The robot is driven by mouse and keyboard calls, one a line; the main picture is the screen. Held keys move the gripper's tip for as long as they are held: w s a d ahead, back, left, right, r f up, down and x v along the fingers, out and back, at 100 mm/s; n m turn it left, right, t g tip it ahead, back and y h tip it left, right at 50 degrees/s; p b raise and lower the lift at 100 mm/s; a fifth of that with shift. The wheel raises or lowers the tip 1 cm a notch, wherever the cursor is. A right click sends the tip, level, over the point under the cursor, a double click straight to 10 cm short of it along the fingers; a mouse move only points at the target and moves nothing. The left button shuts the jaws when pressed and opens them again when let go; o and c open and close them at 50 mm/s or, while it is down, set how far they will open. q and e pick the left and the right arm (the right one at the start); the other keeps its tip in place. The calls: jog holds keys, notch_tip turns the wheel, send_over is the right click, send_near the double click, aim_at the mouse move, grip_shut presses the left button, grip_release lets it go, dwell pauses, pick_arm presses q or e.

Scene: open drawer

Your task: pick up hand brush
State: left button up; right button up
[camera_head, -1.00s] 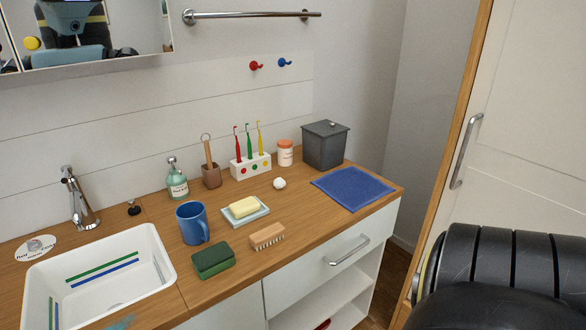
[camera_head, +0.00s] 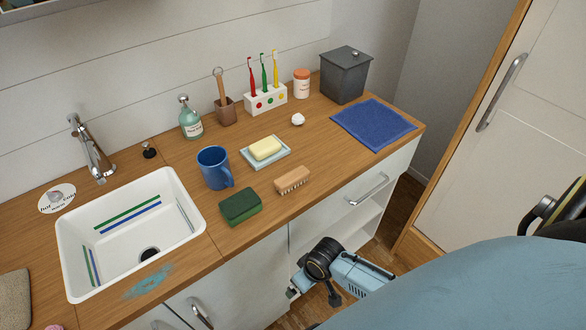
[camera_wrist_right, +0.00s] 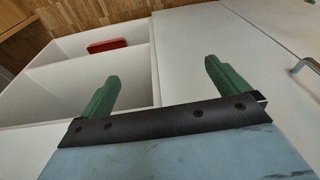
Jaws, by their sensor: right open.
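The hand brush (camera_head: 292,180) has a light wooden body with pale bristles. It lies on the wooden counter near its front edge, right of the green sponge. My right gripper (camera_head: 293,289) is low in front of the cabinet, below the counter edge and apart from the brush. In the right wrist view its two green fingers (camera_wrist_right: 160,86) are spread with nothing between them, facing the white cabinet front and open shelves. The brush is not in the right wrist view. My left gripper is not in view.
Near the brush are a green sponge (camera_head: 240,206), a soap dish (camera_head: 275,158) with yellow soap and a blue mug (camera_head: 212,167). A sink (camera_head: 72,246) is at left, a blue cloth (camera_head: 373,123) at right. A drawer handle (camera_head: 368,190) juts out below the counter.

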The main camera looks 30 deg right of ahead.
jog(key=w+a+r+p, duration=0.1)
jog(key=w+r, duration=0.1)
jog(key=r, duration=0.4)
jog(key=w+a+r+p, duration=0.1)
jog(key=w+a+r, duration=0.15)
jog(key=r, duration=0.45)
notch_tip(320, 180, up, 23)
jog(key=g+p, duration=0.2)
send_over(292, 175)
jog(key=shift+m+h, duration=0.4)
jog(key=shift+m, duration=0.1)
notch_tip(292, 175, down, 13)
jog(key=shift+f+b, duration=0.15)
jog(key=shift+b, duration=0.75)
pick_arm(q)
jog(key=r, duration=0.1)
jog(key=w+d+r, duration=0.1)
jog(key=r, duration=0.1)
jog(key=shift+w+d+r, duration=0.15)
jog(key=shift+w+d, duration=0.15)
pick_arm(e)
jog(key=c, duration=0.8)
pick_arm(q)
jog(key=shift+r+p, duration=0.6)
pick_arm(e)
notch_tip(292, 175, up, 10)
jog(key=shift+r, duration=0.1)
